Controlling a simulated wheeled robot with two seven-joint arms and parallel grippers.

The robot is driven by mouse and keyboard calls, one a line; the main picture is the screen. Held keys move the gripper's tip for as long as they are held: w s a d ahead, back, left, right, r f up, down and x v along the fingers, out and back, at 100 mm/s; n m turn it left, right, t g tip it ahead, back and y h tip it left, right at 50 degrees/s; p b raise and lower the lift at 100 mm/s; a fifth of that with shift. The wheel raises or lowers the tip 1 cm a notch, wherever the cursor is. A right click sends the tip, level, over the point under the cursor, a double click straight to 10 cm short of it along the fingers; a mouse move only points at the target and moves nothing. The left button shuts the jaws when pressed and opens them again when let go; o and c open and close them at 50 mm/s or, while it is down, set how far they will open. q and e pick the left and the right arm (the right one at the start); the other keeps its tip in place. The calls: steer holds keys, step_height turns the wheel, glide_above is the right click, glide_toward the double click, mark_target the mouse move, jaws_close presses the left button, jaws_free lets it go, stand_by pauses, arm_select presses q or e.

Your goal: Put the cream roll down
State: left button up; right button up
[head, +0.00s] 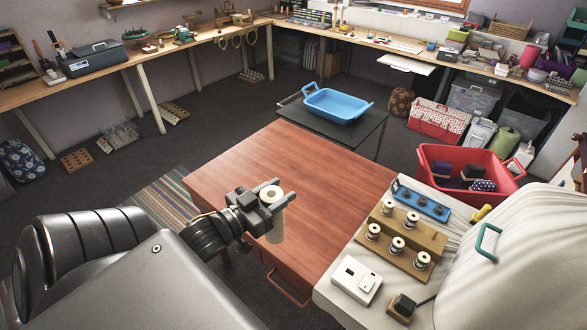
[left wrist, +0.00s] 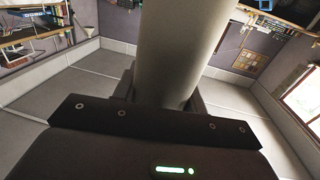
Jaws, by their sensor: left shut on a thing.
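My left gripper (head: 266,194) is shut on the cream roll (head: 276,230), an upright pale cylinder with a hole in its top end. The roll is over the near part of the reddish wooden table (head: 320,175). I cannot tell whether its lower end touches the tabletop. In the left wrist view the cream roll (left wrist: 178,45) rises large between the fingers, which are partly hidden behind the gripper body. My right gripper does not show.
A blue tray (head: 364,113) stands on a dark table behind. A red basket (head: 425,158) with dark items is at the right. Wooden spool holders (head: 417,236), a blue holder (head: 408,205) and a white box (head: 356,281) lie on the pale surface. Most of the reddish tabletop is clear.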

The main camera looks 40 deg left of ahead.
arm_select(q)
steer(key=w+a+f+b, duration=0.4)
steer(key=w+f+b, duration=0.2)
steer(key=w+f, duration=0.7)
steer(key=shift+w, duration=0.2)
steer(key=shift+f, duration=0.1)
steer(key=shift+f, duration=0.15)
steer(key=o, duration=1.3)
